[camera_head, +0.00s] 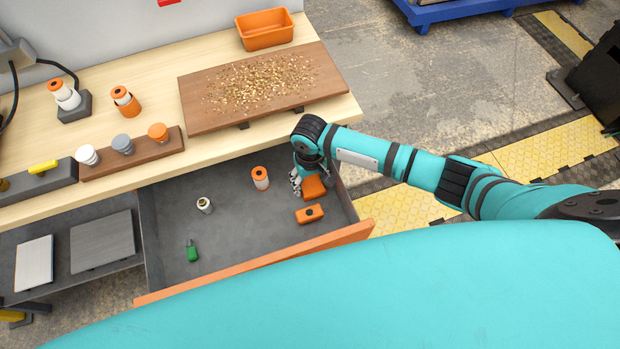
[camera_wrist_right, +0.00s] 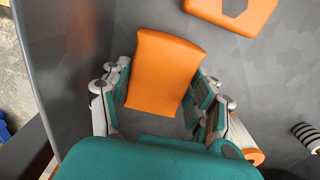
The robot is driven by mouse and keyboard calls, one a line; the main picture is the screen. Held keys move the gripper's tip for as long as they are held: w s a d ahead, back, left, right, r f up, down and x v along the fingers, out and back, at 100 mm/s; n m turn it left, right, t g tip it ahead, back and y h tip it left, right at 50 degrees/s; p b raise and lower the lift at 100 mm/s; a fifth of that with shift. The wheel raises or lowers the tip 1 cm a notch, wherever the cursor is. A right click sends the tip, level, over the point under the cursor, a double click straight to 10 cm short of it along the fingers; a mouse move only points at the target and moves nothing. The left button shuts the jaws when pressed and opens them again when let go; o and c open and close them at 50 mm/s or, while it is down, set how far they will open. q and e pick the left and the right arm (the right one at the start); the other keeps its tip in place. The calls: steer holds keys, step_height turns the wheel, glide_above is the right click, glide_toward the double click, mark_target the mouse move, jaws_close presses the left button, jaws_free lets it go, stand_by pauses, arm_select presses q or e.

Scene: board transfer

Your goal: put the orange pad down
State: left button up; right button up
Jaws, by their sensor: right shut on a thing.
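The orange pad (camera_wrist_right: 163,72) is between the fingers of my right gripper (camera_wrist_right: 160,95), which is shut on it. In the head view the pad (camera_head: 314,188) shows just below my right gripper (camera_head: 308,174), inside the open drawer (camera_head: 170,220) near its right wall. I cannot tell whether the pad touches the drawer floor. My left gripper is not in view.
An orange block with a dark centre (camera_head: 309,214) lies close to the pad. An orange-white cylinder (camera_head: 260,178), a small white cylinder (camera_head: 204,205) and a green item (camera_head: 192,250) are in the drawer. The brown board (camera_head: 200,95) with scattered bits lies on the bench above.

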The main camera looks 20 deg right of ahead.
mark_target(308, 181)
steer(key=o, duration=1)
steer(key=shift+f, duration=0.1)
steer(key=shift+o, duration=0.2)
steer(key=shift+f+b, duration=0.25)
steer(key=shift+b, duration=0.35)
step_height(308, 181, up, 18)
steer(key=shift+a+b, duration=0.2)
steer(key=shift+b, duration=0.1)
steer(key=shift+f, duration=0.2)
